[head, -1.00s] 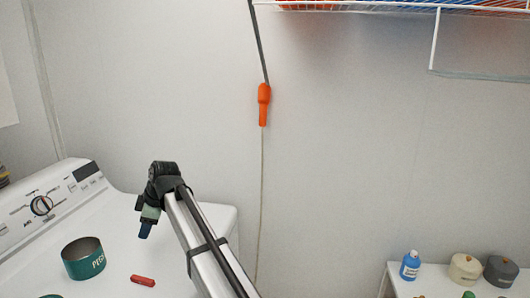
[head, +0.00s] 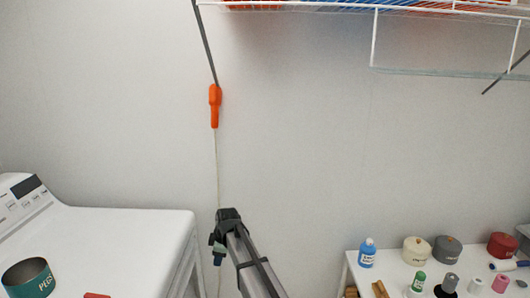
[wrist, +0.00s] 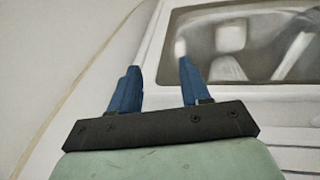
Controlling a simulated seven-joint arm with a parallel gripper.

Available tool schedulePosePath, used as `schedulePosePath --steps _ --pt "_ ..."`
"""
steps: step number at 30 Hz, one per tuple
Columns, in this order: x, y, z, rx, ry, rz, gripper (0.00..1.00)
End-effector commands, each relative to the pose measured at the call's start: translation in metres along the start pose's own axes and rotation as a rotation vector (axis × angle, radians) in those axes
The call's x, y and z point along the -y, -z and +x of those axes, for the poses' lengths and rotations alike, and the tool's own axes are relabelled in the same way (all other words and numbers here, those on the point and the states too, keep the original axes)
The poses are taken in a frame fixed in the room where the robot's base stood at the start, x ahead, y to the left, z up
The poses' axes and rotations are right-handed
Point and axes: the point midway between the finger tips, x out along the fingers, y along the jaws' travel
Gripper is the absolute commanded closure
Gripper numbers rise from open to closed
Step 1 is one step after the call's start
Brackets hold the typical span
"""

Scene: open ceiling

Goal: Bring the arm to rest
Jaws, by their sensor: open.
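My gripper (head: 218,258) hangs at the end of my arm in the head view, low in the picture, just right of the white washer or dryer (head: 130,222). In the wrist view its two blue fingers (wrist: 155,88) stand apart with nothing between them. Beyond the fingers the wrist view shows a pale surface and a dark window-like panel (wrist: 240,45).
A green tin (head: 28,280) and a red object (head: 97,295) sit on the machine. A white table (head: 400,270) at lower right holds a blue bottle (head: 367,253), lidded pots and several small items. An orange-handled cord (head: 215,105) hangs on the wall under a wire shelf (head: 375,40).

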Motion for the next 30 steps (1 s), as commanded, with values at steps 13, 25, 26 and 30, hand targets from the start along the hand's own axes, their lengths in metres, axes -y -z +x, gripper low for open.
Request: schedulePosePath --steps 13,25,26,30 --pt "0.118 -0.157 0.119 0.157 0.149 0.403 0.53" --pt "0.248 -0.273 0.181 0.318 0.255 0.751 0.53" --pt "0.259 -0.281 0.184 0.331 0.262 0.777 0.53" --pt "0.310 -0.314 0.196 0.394 0.294 0.895 0.53"
